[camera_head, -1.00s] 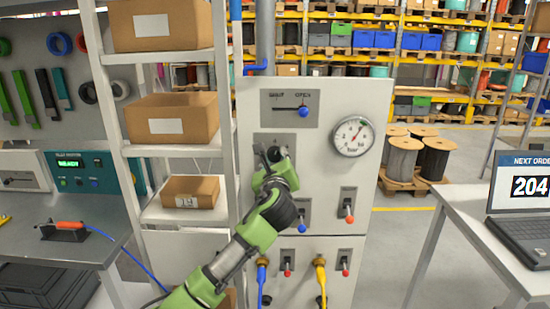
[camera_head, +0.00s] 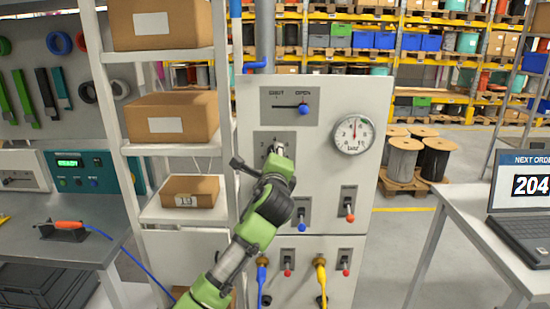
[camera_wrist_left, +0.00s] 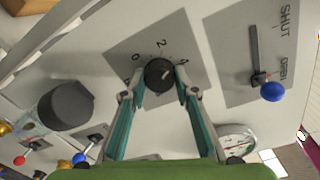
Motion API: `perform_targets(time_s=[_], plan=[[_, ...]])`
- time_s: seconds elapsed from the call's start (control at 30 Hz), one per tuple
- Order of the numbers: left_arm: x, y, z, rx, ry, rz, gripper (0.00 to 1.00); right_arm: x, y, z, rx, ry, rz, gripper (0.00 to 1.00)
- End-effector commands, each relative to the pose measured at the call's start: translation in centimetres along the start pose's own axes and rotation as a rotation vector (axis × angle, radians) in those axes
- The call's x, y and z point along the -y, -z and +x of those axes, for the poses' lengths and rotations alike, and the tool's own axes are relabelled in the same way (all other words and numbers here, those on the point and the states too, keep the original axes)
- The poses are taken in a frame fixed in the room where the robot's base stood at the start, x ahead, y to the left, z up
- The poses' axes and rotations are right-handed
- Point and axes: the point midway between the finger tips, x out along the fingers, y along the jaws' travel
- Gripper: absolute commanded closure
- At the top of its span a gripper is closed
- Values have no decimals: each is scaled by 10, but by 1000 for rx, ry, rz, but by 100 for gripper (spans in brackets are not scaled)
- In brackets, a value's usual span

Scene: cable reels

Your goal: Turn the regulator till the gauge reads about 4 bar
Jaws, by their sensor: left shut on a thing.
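My left gripper (camera_head: 277,153) is at the regulator plate on the light grey panel. In the left wrist view, its two teal fingers (camera_wrist_left: 159,88) are shut on the sides of the dark round regulator knob (camera_wrist_left: 159,73). The knob's dial plate (camera_wrist_left: 135,50) carries marks such as 0, 2 and 4. In the head view the knob is mostly hidden by my gripper. The round gauge (camera_head: 353,134), marked bar, is right of the gripper, with its needle pointing about straight up; its exact reading is too small to tell. My right gripper is not in view.
A shut/open slide with a blue knob (camera_head: 303,110) sits above the regulator. A shelf with boxes (camera_head: 190,191) stands close on the left. The space in front of the panel's right side is clear.

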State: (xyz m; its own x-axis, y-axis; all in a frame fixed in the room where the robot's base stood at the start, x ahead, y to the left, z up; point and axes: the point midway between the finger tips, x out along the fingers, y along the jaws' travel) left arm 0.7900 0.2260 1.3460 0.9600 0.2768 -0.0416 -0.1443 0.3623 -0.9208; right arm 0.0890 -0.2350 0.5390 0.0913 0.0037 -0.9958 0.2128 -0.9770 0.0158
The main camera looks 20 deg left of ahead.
Motion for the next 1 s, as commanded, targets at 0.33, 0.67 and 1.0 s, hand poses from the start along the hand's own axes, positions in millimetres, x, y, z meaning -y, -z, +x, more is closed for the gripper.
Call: perform_targets(time_s=[0.33, 0.67, 1.0], plan=[[1, -2, 0, 2, 3, -26, 94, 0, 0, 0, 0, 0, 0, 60], [1, -1, 0, 1, 2, -25, 55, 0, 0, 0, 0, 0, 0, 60], [0, 0, -2, 0, 1, -24, 55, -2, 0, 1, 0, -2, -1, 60]])
